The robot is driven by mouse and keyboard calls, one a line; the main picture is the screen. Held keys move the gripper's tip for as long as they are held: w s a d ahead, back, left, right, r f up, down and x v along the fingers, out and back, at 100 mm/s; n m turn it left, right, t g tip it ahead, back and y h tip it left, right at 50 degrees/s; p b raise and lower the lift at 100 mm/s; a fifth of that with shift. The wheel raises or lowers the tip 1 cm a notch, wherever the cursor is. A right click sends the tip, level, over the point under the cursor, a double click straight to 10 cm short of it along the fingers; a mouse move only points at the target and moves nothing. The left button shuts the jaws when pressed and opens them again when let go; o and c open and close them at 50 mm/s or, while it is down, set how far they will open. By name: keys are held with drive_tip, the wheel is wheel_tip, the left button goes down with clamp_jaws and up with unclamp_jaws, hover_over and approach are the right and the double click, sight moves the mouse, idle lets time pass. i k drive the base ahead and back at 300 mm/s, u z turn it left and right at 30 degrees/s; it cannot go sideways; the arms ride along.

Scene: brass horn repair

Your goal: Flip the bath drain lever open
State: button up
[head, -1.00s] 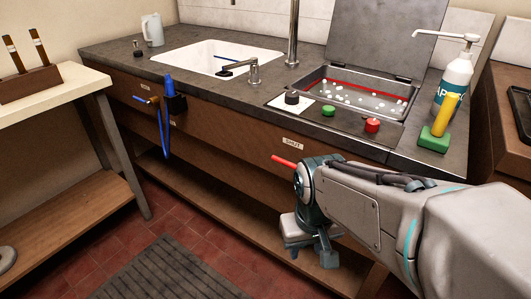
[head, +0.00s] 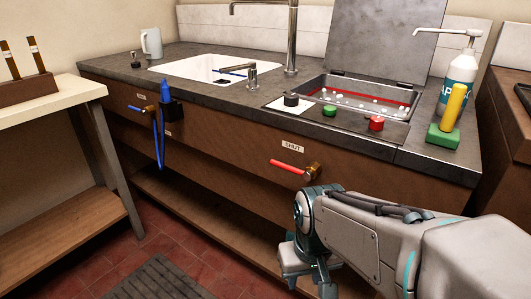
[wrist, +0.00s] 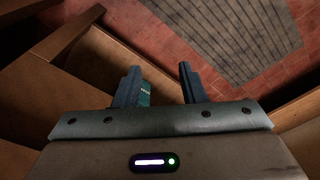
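The bath drain lever (head: 288,167) has a red handle pointing left from a brass valve body (head: 314,170) on the brown cabinet front. A white label reading SHUT (head: 292,147) is just above the handle. The bath (head: 335,98) is a metal basin with a red line and white balls, set in the counter above, its lid raised. My gripper (head: 305,275) is below the lever, apart from it, pointing down. In the wrist view my gripper (wrist: 160,88) has its two fingers apart with nothing between them. The lever is not in the wrist view.
The counter edge overhangs the front, and a low shelf (head: 200,225) runs below. A pale bench (head: 50,106) stands left.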

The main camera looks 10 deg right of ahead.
sight(308, 175)
drive_tip(key=z, duration=0.05)
drive_tip(key=k, duration=0.5)
drive_tip(key=u, duration=0.7)
drive_tip(key=i, duration=0.8)
drive_tip(key=z, duration=0.4)
